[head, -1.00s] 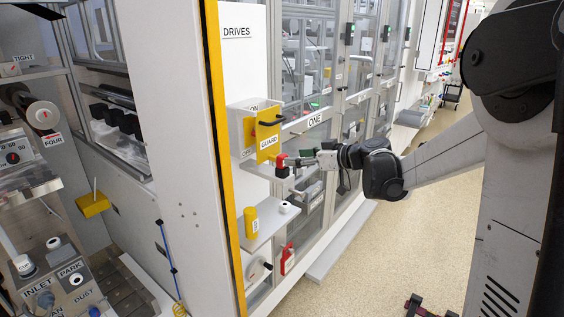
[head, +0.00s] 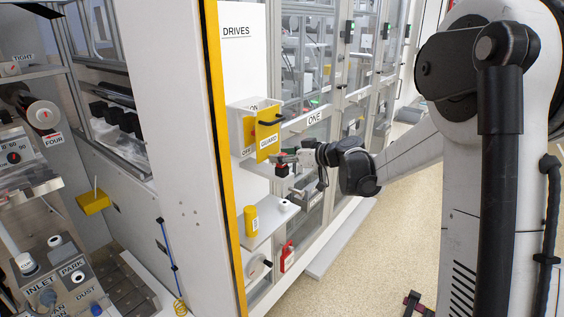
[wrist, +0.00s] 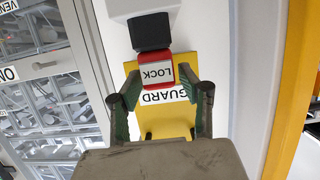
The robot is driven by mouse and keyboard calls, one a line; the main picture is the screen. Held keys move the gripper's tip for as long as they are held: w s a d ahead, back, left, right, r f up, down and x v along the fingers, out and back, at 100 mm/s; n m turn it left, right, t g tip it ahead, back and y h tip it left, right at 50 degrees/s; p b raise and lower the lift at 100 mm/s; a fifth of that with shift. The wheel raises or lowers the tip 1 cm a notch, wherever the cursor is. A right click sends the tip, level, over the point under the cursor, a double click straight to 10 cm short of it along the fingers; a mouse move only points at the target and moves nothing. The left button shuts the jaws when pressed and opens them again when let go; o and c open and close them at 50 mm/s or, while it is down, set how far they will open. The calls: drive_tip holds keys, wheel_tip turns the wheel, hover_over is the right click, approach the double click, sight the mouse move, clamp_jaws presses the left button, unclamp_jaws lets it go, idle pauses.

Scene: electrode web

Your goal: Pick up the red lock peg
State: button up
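The red lock peg (wrist: 157,72), labelled LOCK, sits against a black collar (wrist: 150,32) on a white block in the wrist view. In the head view the peg (head: 282,170) is small and partly covered by my gripper (head: 288,159). My gripper (wrist: 160,90) is open in the wrist view, with one green-padded finger on each side of the peg's near end. A gap shows between each finger and the peg, and nothing is held.
The yellow guard (head: 267,137) with its black handle is close beside my gripper. A shelf (head: 262,228) below holds a yellow cylinder (head: 251,219) and a white roll (head: 285,206). A red item (head: 287,256) hangs lower down.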

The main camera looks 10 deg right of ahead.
clamp_jaws()
drive_tip(key=shift+r, duration=0.15)
drive_tip(key=shift+r, duration=0.55)
drive_tip(key=r, duration=0.3)
drive_tip(key=shift+s+a+r+b, duration=0.1)
drive_tip(key=shift+s+a+b, duration=0.2)
drive_tip(key=shift+a, duration=0.1)
drive_tip(key=s+a+r, duration=0.5)
drive_tip(key=a+r, duration=0.1)
drive_tip(key=a, duration=0.3)
drive_tip(key=shift+s+r+b, duration=0.25)
drive_tip(key=shift+r+b, duration=0.05)
drive_tip(key=shift+r, duration=0.05)
